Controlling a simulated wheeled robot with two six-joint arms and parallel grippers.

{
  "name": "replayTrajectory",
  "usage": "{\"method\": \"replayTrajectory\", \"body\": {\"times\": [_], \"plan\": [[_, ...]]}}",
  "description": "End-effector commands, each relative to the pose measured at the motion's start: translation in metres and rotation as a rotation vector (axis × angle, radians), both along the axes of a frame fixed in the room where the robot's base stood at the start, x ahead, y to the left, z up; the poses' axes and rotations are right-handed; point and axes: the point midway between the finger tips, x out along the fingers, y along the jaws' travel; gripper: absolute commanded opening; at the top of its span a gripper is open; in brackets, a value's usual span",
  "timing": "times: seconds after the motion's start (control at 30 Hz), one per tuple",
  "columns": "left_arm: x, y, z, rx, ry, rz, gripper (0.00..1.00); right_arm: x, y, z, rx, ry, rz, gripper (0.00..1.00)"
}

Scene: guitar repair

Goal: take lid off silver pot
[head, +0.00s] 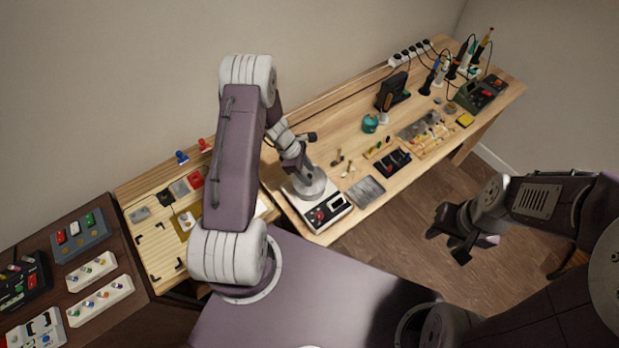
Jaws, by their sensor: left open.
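The silver pot (311,188) stands on a white hot plate (331,212) with a dark control panel, at the near left end of the long wooden bench. My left gripper (301,172) is open directly over the pot, its fingers pointing down at the pot's top. The fingers hide the middle of the top, so the lid's knob and any contact cannot be made out. My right gripper (459,243) hangs over the floor right of the bench, away from the pot. It seems empty, but its jaw opening is unclear.
The bench (349,135) holds a teal jar (369,123), a black stand (392,92), a grey pad (366,190) and a parts tray (426,134). Soldering tools stand at its far end. A smaller wooden table (158,253) with clamps is at left. Bare bench lies behind the pot.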

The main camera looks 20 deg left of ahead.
Motion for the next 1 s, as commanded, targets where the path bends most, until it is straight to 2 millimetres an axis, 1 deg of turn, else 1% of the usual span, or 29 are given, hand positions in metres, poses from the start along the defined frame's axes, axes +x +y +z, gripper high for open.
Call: {"method": "replayTrajectory", "body": {"times": [0.2,0.27,0.3,0.37,0.67,0.77,0.87,0.97,1.0], "plan": [[0.001,0.0,-0.002,0.0,-0.001,0.0,0.45,0.0,0.0,0.0,0.0,0.0,0.0,0.36],[0.001,0.0,-0.002,0.0,-0.001,0.0,0.28,0.0,0.0,0.0,0.0,0.0,0.0,0.36],[0.001,0.0,-0.002,0.0,-0.001,0.0,0.17,0.0,0.0,0.0,0.0,0.0,0.0,0.36],[0.001,0.0,-0.002,0.0,-0.001,0.0,0.0,0.0,0.0,0.0,0.0,0.0,0.0,0.36],[0.001,0.0,-0.001,0.0,-0.002,0.001,0.0,0.0,0.0,0.0,0.0,0.0,0.0,0.36],[0.001,0.0,0.002,0.001,-0.002,0.0,0.0,0.0,0.0,-0.001,0.0,0.0,0.0,0.36],[0.002,0.0,0.012,0.001,-0.005,0.0,0.0,0.0,0.0,-0.003,0.0,0.0,0.0,0.36],[0.002,0.0,0.03,0.002,-0.007,-0.001,0.0,0.0,0.0,-0.006,0.0,0.0,0.0,0.36],[0.002,0.0,0.039,0.003,-0.007,-0.001,0.0,0.0,0.0,-0.007,0.0,0.0,0.0,0.36]]}}
